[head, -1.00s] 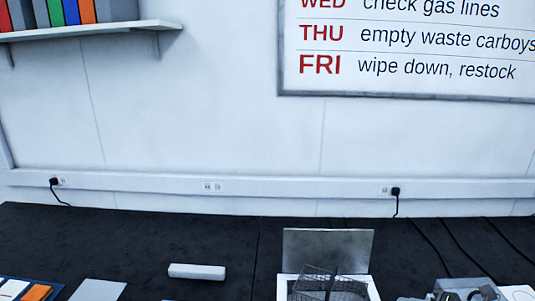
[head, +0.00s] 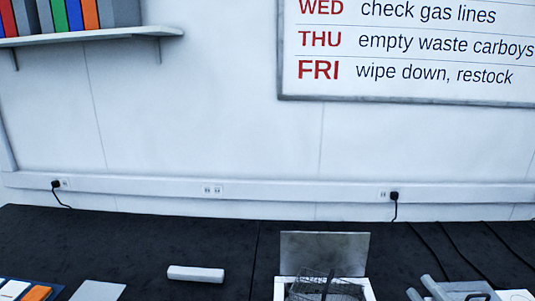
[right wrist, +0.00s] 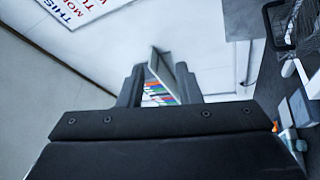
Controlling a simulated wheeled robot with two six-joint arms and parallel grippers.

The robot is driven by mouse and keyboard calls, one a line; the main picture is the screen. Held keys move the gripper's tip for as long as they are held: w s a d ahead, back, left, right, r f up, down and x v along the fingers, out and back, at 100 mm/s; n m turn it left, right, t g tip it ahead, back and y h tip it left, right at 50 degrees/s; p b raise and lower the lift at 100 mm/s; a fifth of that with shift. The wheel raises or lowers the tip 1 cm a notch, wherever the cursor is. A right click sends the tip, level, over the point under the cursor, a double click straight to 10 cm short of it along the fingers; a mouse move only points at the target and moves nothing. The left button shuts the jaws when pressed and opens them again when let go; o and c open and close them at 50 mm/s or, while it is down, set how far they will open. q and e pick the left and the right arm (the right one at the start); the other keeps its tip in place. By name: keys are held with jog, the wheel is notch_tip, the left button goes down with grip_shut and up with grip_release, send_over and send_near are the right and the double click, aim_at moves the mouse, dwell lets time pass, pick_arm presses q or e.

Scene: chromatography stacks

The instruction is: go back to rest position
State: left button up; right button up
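My left gripper is in neither view now.
The dark bench (head: 150,230) carries a white bar (head: 196,274), a box with a raised grey lid (head: 325,254) and wire mesh inside, and a grey plate (head: 98,291). Cables cross the right side. A wall shelf (head: 90,36) holds binders.

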jog(key=s+d+f+m+g+h, duration=0.45)
jog(key=f+m+h, duration=0.2)
jog(key=m, duration=0.25)
jog(key=s+d+f+m+g+h, duration=0.3)
jog(key=s+d+f+m+h, duration=0.2)
jog(key=m+h, duration=0.35)
jog(key=s+a+f+m+g+y, duration=0.1)
jog(key=s+a+f+g+y, duration=0.2)
jog(key=s+a+f+g, duration=0.25)
jog(key=s+a+f+m+g+y, duration=0.1)
jog(key=s+a+f+g+y, duration=0.25)
jog(key=s+f, duration=0.4)
notch_tip(320, 180, down, 26)
jog(key=s+d+g+b, duration=0.1)
jog(key=s, duration=0.1)
jog(key=s+a+f+g+b, duration=0.1)
jog(key=s+f, duration=1.4)
jog(key=shift+f, duration=0.3)
